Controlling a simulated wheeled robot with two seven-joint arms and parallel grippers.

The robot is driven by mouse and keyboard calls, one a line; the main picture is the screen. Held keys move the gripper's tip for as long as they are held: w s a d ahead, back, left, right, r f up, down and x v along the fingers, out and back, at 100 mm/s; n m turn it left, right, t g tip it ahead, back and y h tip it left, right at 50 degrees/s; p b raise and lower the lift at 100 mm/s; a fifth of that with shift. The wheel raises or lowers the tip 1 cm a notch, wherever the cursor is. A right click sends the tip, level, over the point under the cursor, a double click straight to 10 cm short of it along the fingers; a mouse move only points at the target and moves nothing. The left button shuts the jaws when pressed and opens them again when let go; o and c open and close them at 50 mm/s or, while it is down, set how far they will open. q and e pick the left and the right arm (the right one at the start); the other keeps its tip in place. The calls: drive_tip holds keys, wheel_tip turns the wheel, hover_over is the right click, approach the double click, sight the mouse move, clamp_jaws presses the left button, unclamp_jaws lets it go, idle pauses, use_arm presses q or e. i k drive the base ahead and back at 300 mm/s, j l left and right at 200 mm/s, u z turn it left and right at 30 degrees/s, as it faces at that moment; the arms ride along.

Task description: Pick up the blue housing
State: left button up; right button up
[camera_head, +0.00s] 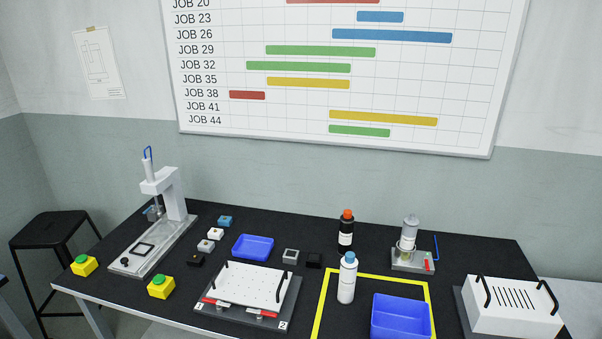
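A small blue housing (225,221) sits on the black table, right of the white gantry screwdriver (172,194). It is the farthest back in a short row of small blocks. Two small white or grey housings, one farther back (213,233) and one nearer (206,245), lie in front of it, with a small black one (195,260) nearest. Neither of my grippers shows in the head view, so nothing is seen near the blue housing.
Yellow boxes with green buttons, left (84,265) and right (161,286), stand near the front left. A shallow blue tray (253,246), a white perforated plate fixture (248,287), bottles (347,279), a larger blue bin (401,317) and a white vented box (513,306) occupy the middle and right.

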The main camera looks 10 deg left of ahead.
sight(228, 221)
drive_tip(key=j+u, duration=0.35)
drive_tip(key=i+j+u, duration=0.1)
drive_tip(key=u, duration=0.3)
drive_tip(key=i+j+u, duration=0.15)
drive_tip(key=u, duration=0.2)
drive_tip(key=i+j+u, duration=0.1)
drive_tip(key=i+j, duration=0.35)
drive_tip(key=i+j+u, duration=0.15)
drive_tip(key=i+j, duration=0.2)
drive_tip(key=i, duration=0.65)
